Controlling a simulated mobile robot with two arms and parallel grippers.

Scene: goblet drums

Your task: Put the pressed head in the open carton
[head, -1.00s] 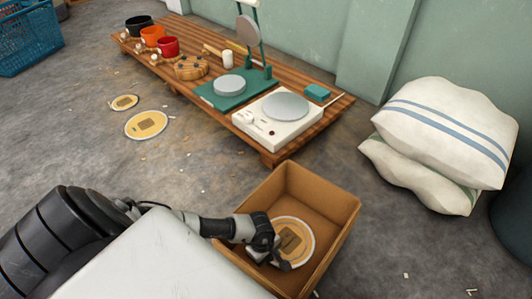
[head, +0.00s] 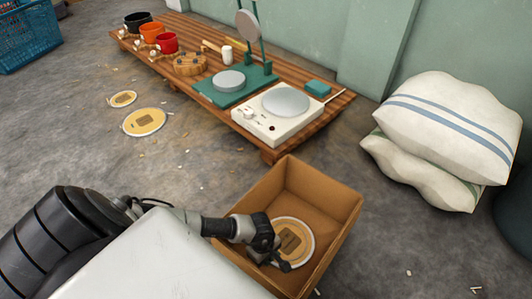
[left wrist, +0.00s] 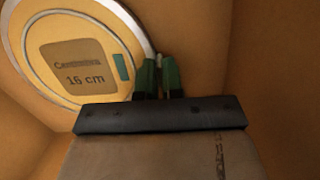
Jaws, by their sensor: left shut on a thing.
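The pressed head (head: 293,238) is a round, flat, tan disc with a pale rim and a brown square label. It is inside the open carton (head: 340,228), a brown box on the floor. In the left wrist view the pressed head (left wrist: 75,50) shows its label, reading 16 cm. My left gripper (head: 280,258) reaches down into the carton and is shut on the near edge of the head. In the left wrist view its green fingertips (left wrist: 158,75) pinch the rim. I cannot tell whether the head touches the carton's bottom. My right gripper is not in view.
A low slatted wooden table (head: 265,150) behind the carton holds a white hotplate (head: 270,128), a green press (head: 225,92) and several cups. Two other discs (head: 145,122) (head: 123,98) lie on the floor at left. Stacked sacks (head: 435,130) stand at right.

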